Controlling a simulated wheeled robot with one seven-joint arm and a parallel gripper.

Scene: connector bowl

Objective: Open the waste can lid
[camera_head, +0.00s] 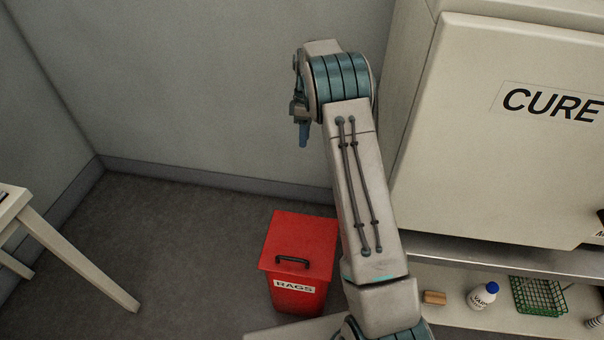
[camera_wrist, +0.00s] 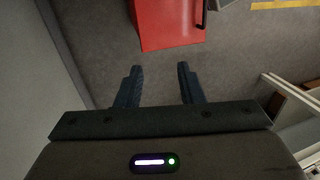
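A white table (camera_head: 50,235) stands at the left. A large cabinet marked "CURE" (camera_head: 500,130) is at the right. Below it, a shelf holds a white bottle (camera_head: 482,296), a small brown block (camera_head: 434,298) and a green basket (camera_head: 538,297). The floor (camera_head: 190,250) left of the can is clear.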

